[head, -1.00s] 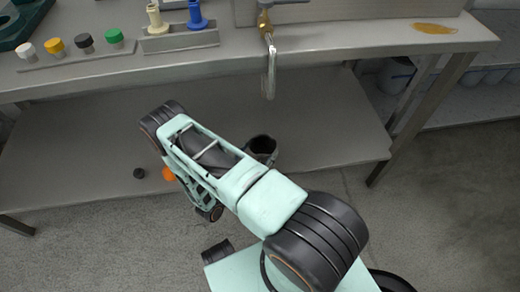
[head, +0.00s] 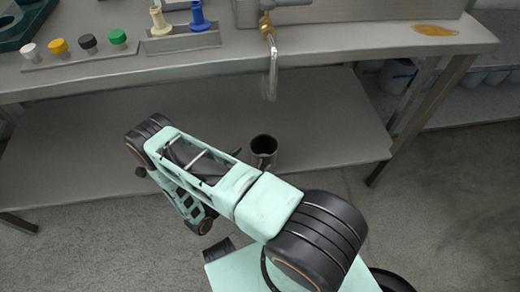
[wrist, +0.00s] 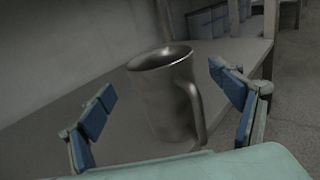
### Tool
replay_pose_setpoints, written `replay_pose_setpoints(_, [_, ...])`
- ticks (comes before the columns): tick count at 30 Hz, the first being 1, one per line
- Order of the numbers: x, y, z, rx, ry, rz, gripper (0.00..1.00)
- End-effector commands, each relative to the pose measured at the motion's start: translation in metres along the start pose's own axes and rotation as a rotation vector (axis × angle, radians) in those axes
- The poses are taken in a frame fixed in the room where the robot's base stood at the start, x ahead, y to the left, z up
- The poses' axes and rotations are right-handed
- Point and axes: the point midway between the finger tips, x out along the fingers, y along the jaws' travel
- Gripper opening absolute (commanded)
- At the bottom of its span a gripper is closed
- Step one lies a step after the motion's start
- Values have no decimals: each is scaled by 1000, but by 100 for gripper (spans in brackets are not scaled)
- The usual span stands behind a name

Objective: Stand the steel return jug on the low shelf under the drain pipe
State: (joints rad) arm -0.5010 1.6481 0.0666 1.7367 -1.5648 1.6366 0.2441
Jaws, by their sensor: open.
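The steel return jug (head: 264,146) stands upright on the low shelf (head: 335,140), below the drain pipe (head: 272,75) and a little nearer to me than its mouth in the head view. In the wrist view the jug (wrist: 160,100) shows its open rim, with its handle toward the right. My gripper (wrist: 162,85) is open, its blue-padded fingers apart on either side of the jug in that picture, with visible gaps. Contact with the jug is not seen. In the head view my arm hides most of the gripper and the jug's lower part.
The bench top above carries several coloured knobs (head: 88,42), a yellowish spool (head: 160,20), a blue one (head: 198,15) and an orange-brown spill (head: 435,29). A bench leg (head: 410,120) stands at right. The shelf right of the jug is clear.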

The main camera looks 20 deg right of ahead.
Motion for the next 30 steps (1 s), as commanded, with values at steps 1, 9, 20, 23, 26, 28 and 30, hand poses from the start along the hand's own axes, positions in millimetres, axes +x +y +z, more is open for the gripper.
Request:
replay_pose_setpoints(1, [-12, 1, 2, 0, 0, 5, 85])
replay_pose_setpoints(9, [-56, 0, 0, 0, 0, 2, 85])
replay_pose_setpoints(20, [-65, 0, 0, -1, -1, -1, 85])
replay_pose_setpoints(23, [-65, 0, 0, -1, -1, -1, 85])
replay_pose_setpoints(26, [-65, 0, 0, -1, -1, -1, 85])
replay_pose_setpoints(28, [-64, 0, 0, -1, -1, -1, 85])
replay_pose_setpoints(30, [-64, 0, 0, -1, -1, -1, 85])
